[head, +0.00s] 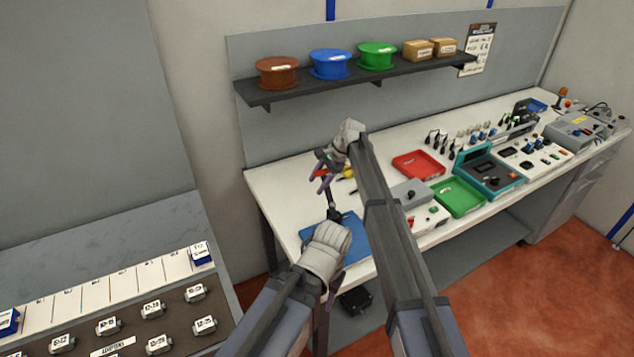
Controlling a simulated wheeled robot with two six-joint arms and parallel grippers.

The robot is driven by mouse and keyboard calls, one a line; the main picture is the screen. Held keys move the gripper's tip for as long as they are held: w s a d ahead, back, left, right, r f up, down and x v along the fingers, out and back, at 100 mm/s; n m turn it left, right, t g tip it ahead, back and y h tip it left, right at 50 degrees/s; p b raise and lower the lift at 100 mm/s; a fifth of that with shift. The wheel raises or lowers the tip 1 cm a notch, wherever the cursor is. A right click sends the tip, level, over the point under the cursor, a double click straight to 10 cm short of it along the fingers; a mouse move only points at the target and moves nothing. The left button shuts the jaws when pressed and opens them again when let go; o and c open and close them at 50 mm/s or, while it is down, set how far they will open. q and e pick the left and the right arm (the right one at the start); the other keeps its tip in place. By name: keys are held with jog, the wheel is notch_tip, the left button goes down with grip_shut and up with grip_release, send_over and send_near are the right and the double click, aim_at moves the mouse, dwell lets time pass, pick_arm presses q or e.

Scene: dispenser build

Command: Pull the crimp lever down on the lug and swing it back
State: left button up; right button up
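The crimp lever (332,206) shows as a dark, nearly upright bar at the left part of the workbench, behind the blue mat. A red part (321,171) shows at its upper end. My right gripper (320,179) is at that red part, with its purple fingers around or beside it. Whether the fingers are closed on it is too small to tell. My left gripper (330,298) hangs low in front of the bench's near edge, clear of the lever. Its fingers are partly hidden by its wrist. The lug and the crimp jaws cannot be made out.
The blue mat (347,240) lies at the bench's near left. A red tray (418,165), a green tray (459,197) and a grey box (411,193) stand right of my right arm. A yellow-handled tool (348,172) lies behind. A shelf (300,89) carries spools above.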

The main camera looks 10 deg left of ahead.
jog(key=p+v, duration=0.6)
jog(key=shift+w+d+r, duration=0.25)
jog(key=shift+d, duration=0.1)
jog(key=shift+d+r+p, duration=0.15)
jog(key=shift+r+p, duration=0.15)
jog(key=shift+r, duration=0.05)
jog(key=shift+s+r, duration=0.2)
jog(key=shift+r, duration=0.05)
jog(key=shift+f, duration=0.1)
